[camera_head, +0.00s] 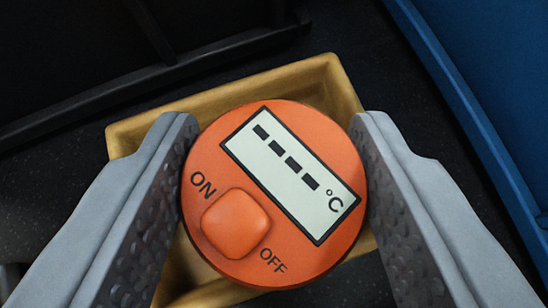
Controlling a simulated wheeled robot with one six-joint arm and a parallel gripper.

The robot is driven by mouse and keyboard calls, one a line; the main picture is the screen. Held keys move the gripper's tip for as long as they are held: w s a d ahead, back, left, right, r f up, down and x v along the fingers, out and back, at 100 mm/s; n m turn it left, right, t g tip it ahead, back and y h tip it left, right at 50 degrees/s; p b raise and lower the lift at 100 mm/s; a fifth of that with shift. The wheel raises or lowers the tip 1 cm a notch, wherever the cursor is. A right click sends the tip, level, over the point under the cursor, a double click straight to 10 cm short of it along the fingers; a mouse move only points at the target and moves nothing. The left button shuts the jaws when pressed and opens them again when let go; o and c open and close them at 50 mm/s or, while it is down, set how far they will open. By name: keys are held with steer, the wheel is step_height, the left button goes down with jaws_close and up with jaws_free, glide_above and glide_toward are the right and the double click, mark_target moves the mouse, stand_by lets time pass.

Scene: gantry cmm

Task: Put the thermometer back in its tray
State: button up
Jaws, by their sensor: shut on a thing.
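The thermometer (216,160) is a round orange device with a pale display showing dashes and °C, a raised orange button, and ON and OFF labels. My gripper (274,185) is shut on it, with one grey textured finger against its left side and the other against its right. The yellow-tan tray (290,82) lies behind the thermometer in the camera's line of sight. Its far rim and parts of its left side and near edge show. The thermometer hides most of the tray's inside. I cannot tell whether the thermometer is above the tray or touching its floor.
A dark speckled surface (365,60) surrounds the tray. A black ledge or frame (150,85) runs across the upper left. A blue panel (480,110) with a raised edge stands along the right side. A narrow dark strip is free between the tray and the blue panel.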

steer(key=shift+f, duration=0.15)
steer(key=o, duration=1.1)
steer(key=shift+r, duration=0.45)
steer(key=shift+s+r, duration=0.15)
steer(key=shift+r, duration=0.2)
steer(key=v, duration=1.1)
steer(key=shift+s, duration=0.25)
steer(key=shift+r, duration=0.15)
